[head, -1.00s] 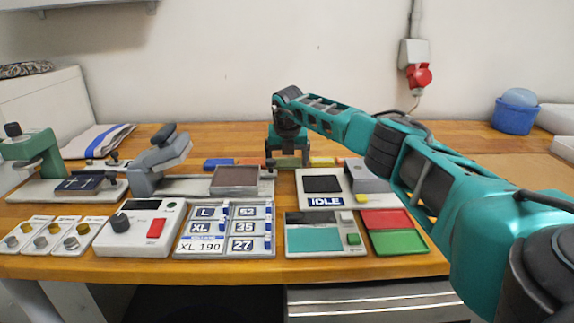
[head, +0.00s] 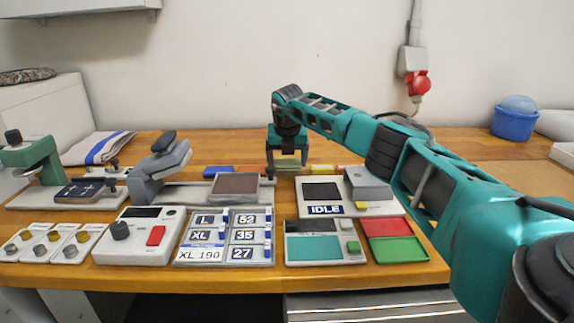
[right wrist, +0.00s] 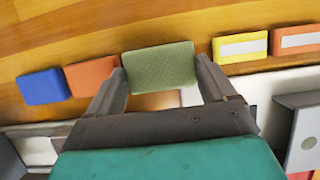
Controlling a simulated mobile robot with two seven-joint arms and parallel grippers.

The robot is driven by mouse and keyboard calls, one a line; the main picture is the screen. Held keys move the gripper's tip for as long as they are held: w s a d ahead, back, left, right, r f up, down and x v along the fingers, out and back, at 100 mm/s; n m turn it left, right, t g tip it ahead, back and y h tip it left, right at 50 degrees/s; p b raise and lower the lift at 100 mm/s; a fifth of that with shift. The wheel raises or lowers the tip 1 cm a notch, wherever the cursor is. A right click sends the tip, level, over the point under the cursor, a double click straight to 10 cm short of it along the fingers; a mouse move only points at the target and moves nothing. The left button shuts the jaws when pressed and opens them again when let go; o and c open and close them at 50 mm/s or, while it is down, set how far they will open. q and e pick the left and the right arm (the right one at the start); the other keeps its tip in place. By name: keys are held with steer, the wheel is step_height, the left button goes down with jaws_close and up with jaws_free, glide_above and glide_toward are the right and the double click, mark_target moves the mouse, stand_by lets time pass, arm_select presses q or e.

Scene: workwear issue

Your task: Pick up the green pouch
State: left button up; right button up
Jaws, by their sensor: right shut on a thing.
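The green pouch (right wrist: 159,68) is a small padded block between the two fingers of my right gripper (right wrist: 162,85) in the right wrist view. The fingers are shut on its two ends. In the head view my right gripper (head: 288,160) is at the back of the bench, behind the grey devices. It looks to be a little above the wood. The pouch is small and hard to make out there. My left gripper is not in view.
A blue pouch (right wrist: 43,86) and an orange pouch (right wrist: 93,76) lie to the left of the green one. A yellow pouch (right wrist: 240,47) and another orange one (right wrist: 297,40) lie to the right.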

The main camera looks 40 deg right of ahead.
mark_target(287, 163)
step_height(287, 163, up, 18)
steer(key=p, duration=0.2)
steer(key=shift+p, duration=0.3)
